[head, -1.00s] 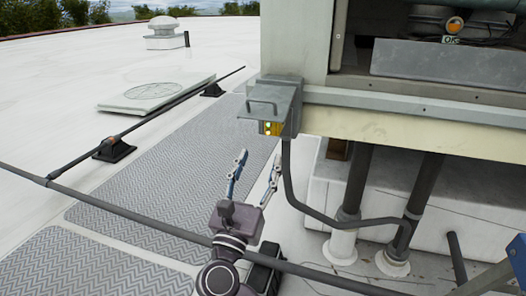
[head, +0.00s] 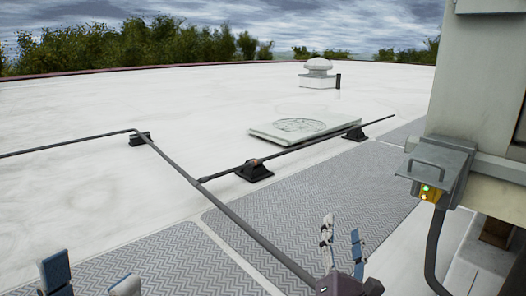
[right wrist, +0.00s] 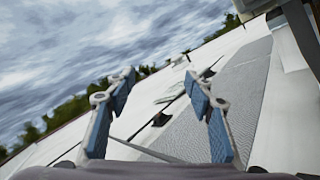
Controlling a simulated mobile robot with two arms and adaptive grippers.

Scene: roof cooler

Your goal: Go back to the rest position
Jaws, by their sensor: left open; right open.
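My left gripper (head: 90,283) shows at the bottom left of the head view, only its spread fingertips in frame. It is open and empty. My right gripper (head: 342,246) stands at the bottom, right of centre, with its fingers pointing up and apart. It is open and empty, and it also shows in the right wrist view (right wrist: 165,95) with nothing between its fingers. Both grippers are in front of the grey walkway mats and touch nothing that I can see.
The cooler cabinet (head: 480,75) stands at the right, with a grey switch box (head: 438,165) on its corner. A dark pipe (head: 235,222) on black supports (head: 254,171) crosses the roof. A flat hatch (head: 300,128) and a roof vent (head: 318,72) lie beyond. The white roof is open at left.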

